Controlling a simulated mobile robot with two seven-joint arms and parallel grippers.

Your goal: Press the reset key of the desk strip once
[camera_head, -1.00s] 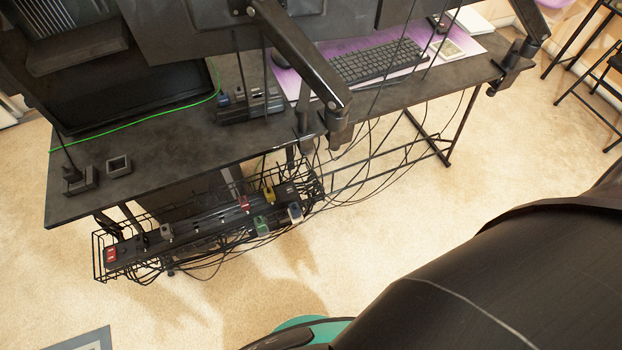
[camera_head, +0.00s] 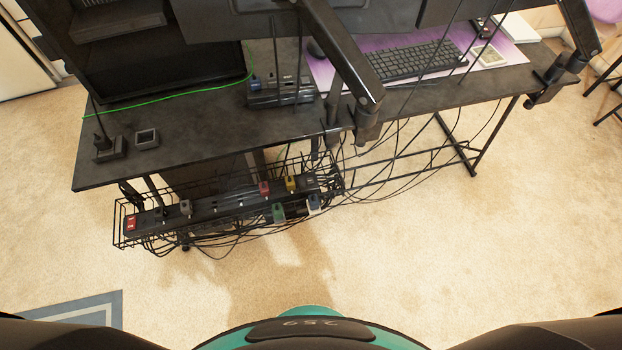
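A dark power strip (camera_head: 283,96) sits on the desk top near its front edge, left of the monitor arm, with plugs at its left end. A second, long power strip (camera_head: 222,204) lies in the wire basket (camera_head: 120,228) under the desk. It has a red switch (camera_head: 131,222) at its left end and several coloured plugs along it. A reset key is too small to make out on either strip.
The black desk (camera_head: 210,130) carries monitors on arms, a keyboard (camera_head: 405,62) on a purple mat (camera_head: 508,56), and a small square device (camera_head: 146,139). Loose cables hang below its front edge. The carpet (camera_head: 400,250) before the desk is clear. A blue-grey rug (camera_head: 75,312) lies lower left.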

